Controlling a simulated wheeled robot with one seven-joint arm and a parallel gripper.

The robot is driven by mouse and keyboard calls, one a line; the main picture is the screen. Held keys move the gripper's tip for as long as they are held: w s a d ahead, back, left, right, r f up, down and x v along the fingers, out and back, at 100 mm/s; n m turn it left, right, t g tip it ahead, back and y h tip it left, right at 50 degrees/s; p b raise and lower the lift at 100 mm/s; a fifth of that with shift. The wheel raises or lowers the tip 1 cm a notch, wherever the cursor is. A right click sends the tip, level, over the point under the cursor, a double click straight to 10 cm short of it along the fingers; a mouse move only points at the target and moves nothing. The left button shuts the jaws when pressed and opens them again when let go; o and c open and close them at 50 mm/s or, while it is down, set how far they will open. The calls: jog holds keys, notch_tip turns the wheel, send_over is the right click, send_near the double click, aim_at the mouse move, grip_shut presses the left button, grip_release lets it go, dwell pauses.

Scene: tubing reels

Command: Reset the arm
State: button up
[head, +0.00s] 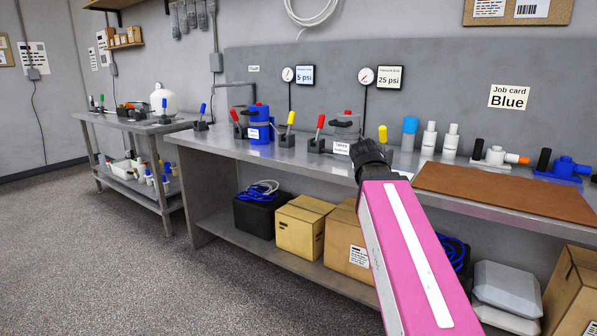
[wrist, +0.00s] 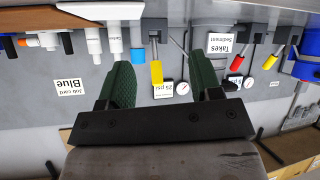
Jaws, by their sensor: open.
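My pink arm (head: 408,255) reaches up and forward from the lower right of the head view, over the front of the workbench. Its black wrist end (head: 372,155) is in front of the bench top, and the fingers are hidden there. In the wrist view, which is upside down, my gripper (wrist: 162,80) has two green fingers set wide apart. Nothing is held between them. A yellow handle (wrist: 156,73) and a gauge (wrist: 182,88) show in the gap, farther back.
The workbench (head: 225,142) carries a blue canister (head: 260,124), red and yellow levers, white bottles (head: 450,140) and a brown mat (head: 505,192). A job card (head: 509,97) reads "Blue". Floor is clear at the left.

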jog(key=s+a+f+n+g+y, duration=0.1)
jog(key=s+f+g, duration=0.15)
jog(key=f, duration=0.85)
jog(key=s+a+f+g+y, duration=0.1)
jog(key=s+f+g, duration=0.15)
jog(key=f, duration=0.95)
jog(key=s+a+f+g+y, duration=0.1)
jog(key=s+f+g, duration=0.2)
jog(key=f, duration=0.6)
jog(key=s+a+f+n+g+y, duration=0.1)
jog(key=s+a+f+g, duration=0.1)
jog(key=s+f, duration=0.5)
jog(key=shift+f+n+g, duration=0.3)
jog(key=shift+f+g, duration=0.2)
jog(key=shift+f, duration=0.45)
